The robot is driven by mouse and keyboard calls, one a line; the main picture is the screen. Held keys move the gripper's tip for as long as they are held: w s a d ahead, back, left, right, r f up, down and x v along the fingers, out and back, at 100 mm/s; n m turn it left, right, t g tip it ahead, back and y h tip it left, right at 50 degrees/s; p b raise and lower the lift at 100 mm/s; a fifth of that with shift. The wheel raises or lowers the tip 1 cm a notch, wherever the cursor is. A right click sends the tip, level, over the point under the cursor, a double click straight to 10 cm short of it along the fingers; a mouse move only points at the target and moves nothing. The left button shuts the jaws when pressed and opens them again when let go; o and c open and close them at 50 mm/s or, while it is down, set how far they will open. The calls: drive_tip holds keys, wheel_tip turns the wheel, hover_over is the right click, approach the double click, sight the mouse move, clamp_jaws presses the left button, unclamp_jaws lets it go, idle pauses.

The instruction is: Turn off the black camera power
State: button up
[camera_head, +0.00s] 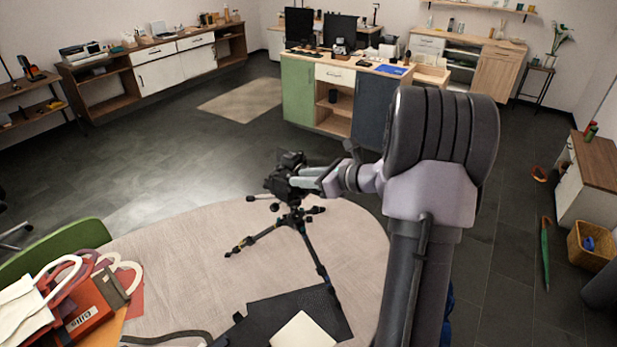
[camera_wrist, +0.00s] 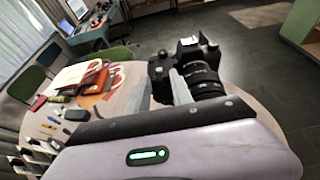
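The black camera (camera_head: 288,160) sits on a black tripod (camera_head: 292,217) that stands on the round light table (camera_head: 180,250). In the wrist view the camera (camera_wrist: 204,80) is just beyond my fingertips, with its large lens towards the right. My gripper (camera_head: 302,177) is at the camera's right side in the head view and hides part of it. In the wrist view my gripper (camera_wrist: 162,85) has its two grey fingers apart, with a dark part of the camera showing between them. I cannot tell whether they touch it. The power switch cannot be made out.
A red bag (camera_head: 85,315) and other bags lie at the table's left, by a green chair (camera_head: 55,247). A black mat (camera_head: 290,315) with a pale sheet (camera_head: 303,332) lies at the front. Several small items lie on the table in the wrist view. A desk (camera_head: 350,75) stands behind.

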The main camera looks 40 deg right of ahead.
drive_tip(key=p+v, duration=0.2)
drive_tip(key=v, duration=1.5)
drive_tip(key=shift+s, duration=0.25)
drive_tip(key=shift+f, duration=0.1)
